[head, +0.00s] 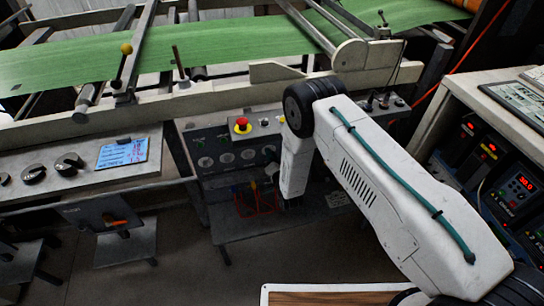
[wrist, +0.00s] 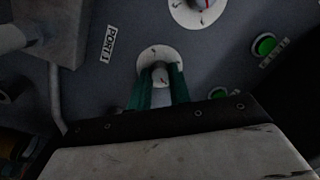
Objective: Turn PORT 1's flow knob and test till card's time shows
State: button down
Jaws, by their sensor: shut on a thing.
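The flow knob (wrist: 159,76) stands out from this dial. My gripper (wrist: 161,82) has its green fingers on either side of the knob and is shut on it. The knob's pointer and exact setting cannot be read. In the head view, my arm reaches down in front of the control panel (head: 222,150) and hides the fingertips. A pale blue card or screen (head: 122,152) lies at left; its writing is too small to read.
A second dial (wrist: 186,14) and green buttons (wrist: 265,45) are near my gripper in the wrist view. A grey block (wrist: 75,25) juts out at upper left. In the head view, a red emergency button (head: 242,125) tops the panel, and lit controllers (head: 518,187) stand at right.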

jog(key=n, duration=1.1)
jog(key=n+h, duration=0.1)
jog(key=n, duration=1)
jog(key=shift+s+a+h, duration=0.1)
jog(key=shift+a+h, duration=0.1)
jog(key=shift+h, duration=0.1)
jog(key=shift+n, duration=0.3)
jog(key=c, duration=1.3)
grip_release()
jog(key=v, duration=0.7)
jog(key=shift+s, duration=0.35)
